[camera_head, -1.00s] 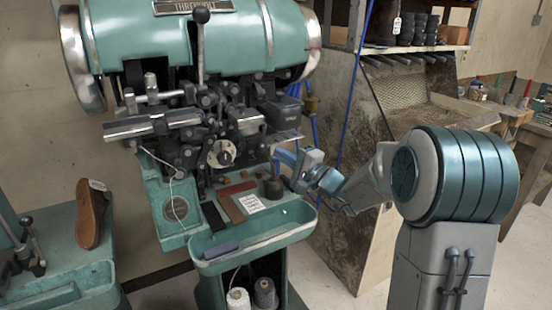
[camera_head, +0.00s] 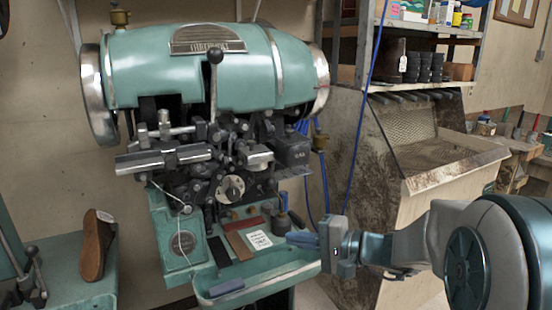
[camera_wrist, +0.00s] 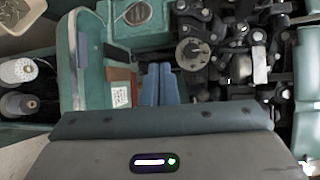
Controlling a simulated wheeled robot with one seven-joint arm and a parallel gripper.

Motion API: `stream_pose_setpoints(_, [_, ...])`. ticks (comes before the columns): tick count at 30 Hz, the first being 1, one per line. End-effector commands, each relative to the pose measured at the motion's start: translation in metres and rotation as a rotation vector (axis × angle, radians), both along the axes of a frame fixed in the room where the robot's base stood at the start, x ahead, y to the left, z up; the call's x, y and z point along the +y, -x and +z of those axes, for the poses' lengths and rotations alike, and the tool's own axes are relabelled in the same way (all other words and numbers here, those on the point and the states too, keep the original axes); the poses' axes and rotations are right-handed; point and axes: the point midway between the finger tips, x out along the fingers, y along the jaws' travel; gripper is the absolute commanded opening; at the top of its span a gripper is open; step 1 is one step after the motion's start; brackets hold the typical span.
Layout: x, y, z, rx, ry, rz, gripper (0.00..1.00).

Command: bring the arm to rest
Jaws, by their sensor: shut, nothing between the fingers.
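My gripper (camera_head: 300,239) shows in the head view at the right front of the green stitching machine (camera_head: 200,65), above the right end of its tray. Its blue fingers are together and hold nothing. In the wrist view the shut fingers (camera_wrist: 159,84) point toward the machine's bench, beside the white label card (camera_wrist: 120,96). My arm reaches in from the right edge of the head view, bent at a large round joint. The fingertips appear apart from the machine parts, but the exact gap cannot be told.
The machine's front tray (camera_head: 262,282) holds a grey-blue block (camera_head: 226,287). A dusty hopper cabinet (camera_head: 385,190) and shelves stand behind my arm.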

Motion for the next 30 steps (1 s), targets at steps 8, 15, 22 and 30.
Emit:
stream_pose_setpoints(8, [0.024,0.096,-0.015,0.155,0.428,0.255,0.0])
stream_pose_setpoints(15, [-0.007,0.155,-0.025,0.199,0.842,0.357,0.0])
stream_pose_setpoints(22, [-0.054,0.182,-0.015,0.15,1.21,0.364,0.0])
stream_pose_setpoints(30, [-0.082,0.186,-0.002,0.088,1.41,0.34,0.0])
